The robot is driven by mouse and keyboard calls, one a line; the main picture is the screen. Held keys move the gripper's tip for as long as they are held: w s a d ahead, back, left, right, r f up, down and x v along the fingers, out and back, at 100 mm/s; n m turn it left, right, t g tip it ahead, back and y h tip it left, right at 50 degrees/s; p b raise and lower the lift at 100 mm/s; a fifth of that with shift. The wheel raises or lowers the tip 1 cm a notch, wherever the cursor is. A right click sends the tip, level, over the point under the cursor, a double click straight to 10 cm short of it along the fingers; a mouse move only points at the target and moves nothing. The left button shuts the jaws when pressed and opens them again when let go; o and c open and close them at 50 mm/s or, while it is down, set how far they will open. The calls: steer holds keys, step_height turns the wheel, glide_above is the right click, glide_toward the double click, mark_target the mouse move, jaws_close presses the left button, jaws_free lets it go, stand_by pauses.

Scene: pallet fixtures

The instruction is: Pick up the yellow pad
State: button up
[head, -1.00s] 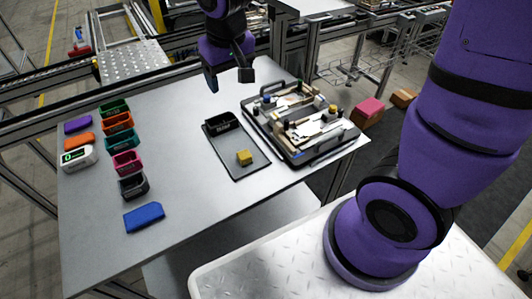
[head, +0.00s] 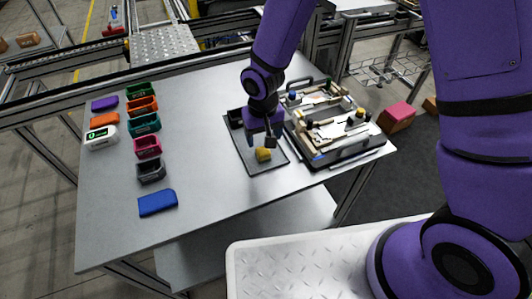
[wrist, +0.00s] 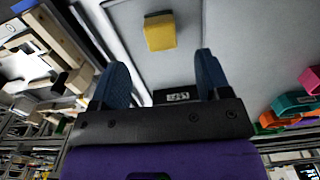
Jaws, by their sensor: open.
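The yellow pad (head: 263,155) is a small yellow block lying on a dark grey tray (head: 256,168) on the table. In the wrist view the yellow pad (wrist: 160,31) sits beyond the fingertips, roughly centred between them and apart from both. My gripper (head: 261,141) is above the tray, just behind the pad in the head view. In the wrist view my gripper (wrist: 155,70) has its two blue-grey fingers spread wide with nothing between them.
A black bin (head: 236,118) stands at the tray's back end. A fixture with metal parts (head: 335,130) lies close to the right. Coloured bins, including a green one (head: 139,91), and a blue block (head: 157,202) are at the left. The table's middle is clear.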

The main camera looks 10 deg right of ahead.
mark_target(263, 150)
steer(key=shift+f, duration=3.8)
steer(key=c, duration=1)
steer(key=shift+r, duration=0.15)
